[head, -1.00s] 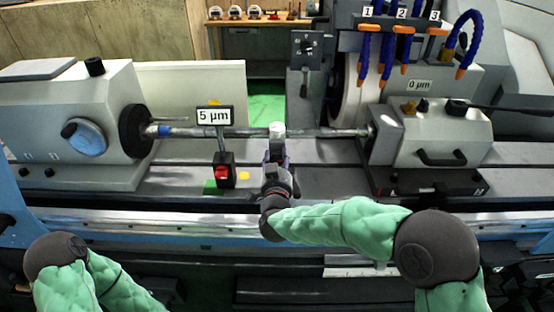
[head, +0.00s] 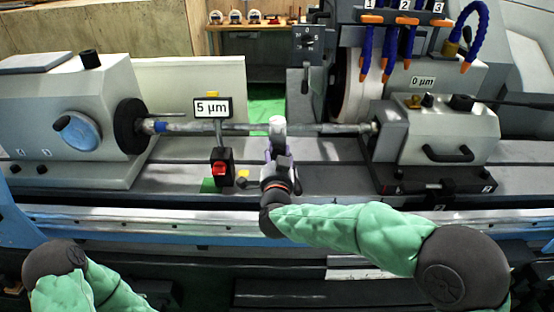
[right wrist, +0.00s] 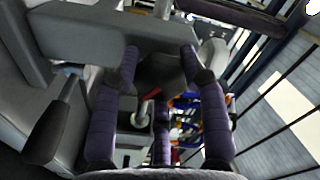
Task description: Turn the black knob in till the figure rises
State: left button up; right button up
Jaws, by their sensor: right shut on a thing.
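My right gripper (head: 278,165) is at the front of an upright post with a white top (head: 277,125), by the long round workpiece. In the right wrist view its purple fingers (right wrist: 160,65) close on a dark piece, the black knob (right wrist: 160,76). The knob is hidden in the head view, and its turn cannot be read. A sign on a stand reads 5 µm (head: 212,108).
A black box with a red switch (head: 221,168) stands just left of my right gripper. The workpiece (head: 325,130) runs between the left headstock (head: 70,120) and the right tailstock (head: 445,135). Blue hoses (head: 388,50) hang above at right.

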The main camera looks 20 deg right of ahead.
jog(key=shift+d+r+m+b, duration=0.2)
jog(key=shift+r+m+b, duration=0.2)
jog(key=shift+m, duration=0.2)
jog(key=shift+r, duration=0.1)
jog(key=o, duration=1.2)
jog(key=shift+c, duration=0.2)
jog(key=shift+f, duration=0.2)
jog(key=shift+a+f, duration=0.1)
jog(key=v, duration=1.2)
